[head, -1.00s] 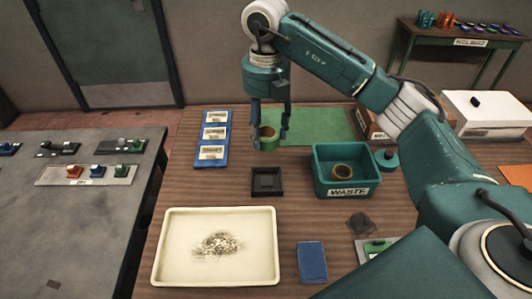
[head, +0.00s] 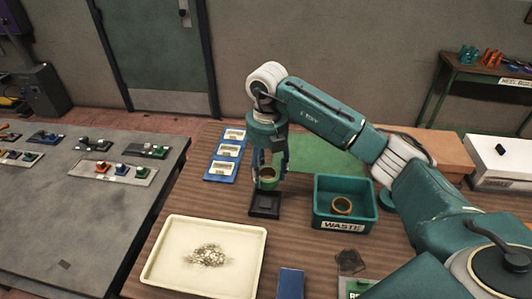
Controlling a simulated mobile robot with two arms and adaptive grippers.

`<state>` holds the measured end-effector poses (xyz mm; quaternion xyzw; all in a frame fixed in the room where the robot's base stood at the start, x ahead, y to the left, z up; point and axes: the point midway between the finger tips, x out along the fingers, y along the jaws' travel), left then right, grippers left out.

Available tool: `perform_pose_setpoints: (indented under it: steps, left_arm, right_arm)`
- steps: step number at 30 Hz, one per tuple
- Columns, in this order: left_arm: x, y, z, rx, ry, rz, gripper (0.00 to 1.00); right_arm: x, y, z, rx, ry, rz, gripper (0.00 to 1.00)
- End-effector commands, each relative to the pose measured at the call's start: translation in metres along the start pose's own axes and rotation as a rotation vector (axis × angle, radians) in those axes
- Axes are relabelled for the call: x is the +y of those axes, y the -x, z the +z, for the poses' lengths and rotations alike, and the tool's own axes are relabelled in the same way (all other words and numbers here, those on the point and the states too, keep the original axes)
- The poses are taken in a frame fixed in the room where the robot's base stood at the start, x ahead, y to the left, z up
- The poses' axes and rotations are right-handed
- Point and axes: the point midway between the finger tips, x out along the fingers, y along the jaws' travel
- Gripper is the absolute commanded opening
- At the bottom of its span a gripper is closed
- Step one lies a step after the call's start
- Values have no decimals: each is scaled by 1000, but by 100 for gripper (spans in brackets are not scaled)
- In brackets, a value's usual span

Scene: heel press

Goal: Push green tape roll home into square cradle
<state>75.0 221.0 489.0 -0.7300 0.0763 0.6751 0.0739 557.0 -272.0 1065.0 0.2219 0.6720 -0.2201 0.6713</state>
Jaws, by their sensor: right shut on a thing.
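The green tape roll (head: 268,181) is held upright between the fingers of my right gripper (head: 270,172), which is shut on it. The black square cradle (head: 264,207) lies on the wooden table just below the roll. The roll's lower edge shows at the cradle's far rim; I cannot tell whether it touches. The cradle's front part shows bare. My left gripper is not in view.
A teal waste bin (head: 318,209) with a brown roll (head: 341,205) inside stands right of the cradle. A cream tray (head: 165,262) lies in front, to the left. A blue card board (head: 221,172) lies behind left, a green mat (head: 325,155) behind.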

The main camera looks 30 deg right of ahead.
Motion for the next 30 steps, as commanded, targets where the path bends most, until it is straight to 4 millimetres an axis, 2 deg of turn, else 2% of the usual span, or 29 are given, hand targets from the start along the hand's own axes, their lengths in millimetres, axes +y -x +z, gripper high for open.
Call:
perform_pose_setpoints:
  steps: [5, 12, 16, 20, 24, 30]
  left_arm:
    - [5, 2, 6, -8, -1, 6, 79]
    - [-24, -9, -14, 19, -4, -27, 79]
    - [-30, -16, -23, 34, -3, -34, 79]
    - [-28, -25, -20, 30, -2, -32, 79]
    - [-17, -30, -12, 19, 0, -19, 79]
    - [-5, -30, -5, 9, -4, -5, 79]
  right_arm:
    - [-2, -11, 0, -1, -11, -2, 22]
    - [-2, -26, 0, -1, -11, -2, 22]
    - [-2, -39, 0, 0, -11, -2, 22]
    - [-2, -50, 0, -1, -11, -2, 22]
    - [-2, -58, 0, -2, -11, -1, 22]
    - [-2, -60, 0, -2, -11, -2, 22]
